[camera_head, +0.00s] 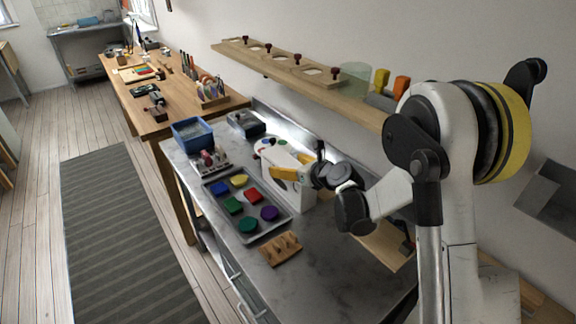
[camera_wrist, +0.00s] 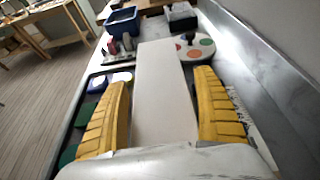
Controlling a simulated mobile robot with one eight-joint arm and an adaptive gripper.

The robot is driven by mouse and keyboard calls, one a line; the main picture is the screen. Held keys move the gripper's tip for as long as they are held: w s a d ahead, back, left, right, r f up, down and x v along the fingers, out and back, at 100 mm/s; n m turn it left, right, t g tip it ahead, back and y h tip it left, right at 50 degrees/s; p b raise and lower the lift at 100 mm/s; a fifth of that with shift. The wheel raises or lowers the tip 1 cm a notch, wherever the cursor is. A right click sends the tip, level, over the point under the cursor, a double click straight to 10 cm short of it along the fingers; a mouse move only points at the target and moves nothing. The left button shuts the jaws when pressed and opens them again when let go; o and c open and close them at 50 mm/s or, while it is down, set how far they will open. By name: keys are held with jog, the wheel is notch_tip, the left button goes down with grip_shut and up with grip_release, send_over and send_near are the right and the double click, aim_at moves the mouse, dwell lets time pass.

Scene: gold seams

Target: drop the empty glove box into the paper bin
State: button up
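A plain white box (camera_head: 296,192), which I take to be the glove box, stands on the grey bench beside the tray of coloured pieces. Its long pale top (camera_wrist: 160,85) runs away from me in the wrist view. My gripper (camera_head: 290,174) is at the box, with one yellow finger in front of its near face. In the wrist view my gripper's fingers (camera_wrist: 165,100) lie on both sides of the box, with narrow gaps showing near the tips. The box's lower part is hidden in the wrist view. I cannot identify a paper bin for certain.
A metal tray (camera_head: 262,233) of coloured pieces and a wooden pegged block (camera_head: 281,249) lie in front of the box. A blue bin (camera_head: 193,134), a dark container (camera_head: 246,124) and a spotted round plate (camera_wrist: 194,48) lie beyond. A shelf (camera_head: 300,78) runs above.

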jog(key=shift+r, duration=0.15)
jog(key=shift+s+d+r+p, duration=0.15)
jog(key=shift+s+r+p, duration=0.1)
jog(key=shift+p, duration=0.1)
jog(key=s+d+r+n+g+h+p, duration=0.15)
jog(key=s+d+r+n, duration=0.35)
jog(key=s, duration=0.5)
jog(key=s+d+r+n+g+h+p, duration=0.1)
jog(key=s+d+r+n+p, duration=0.1)
jog(key=s+r+n, duration=0.55)
jog(key=s+d+n+h, duration=0.2)
jog(key=s+d+n, duration=0.1)
jog(key=s+n, duration=0.5)
jog(key=s+d+n+g+h, duration=0.1)
jog(key=s+d+n+h, duration=0.2)
jog(key=s+n, duration=0.5)
jog(key=s+d, duration=0.1)
jog(key=s, duration=0.2)
jog(key=shift+s+d+r, duration=0.15)
jog(key=shift+s, duration=0.2)
jog(key=shift+o, duration=0.6)
jog(key=shift+s+d+n+g, duration=0.25)
jog(key=shift+s+n+g, duration=0.1)
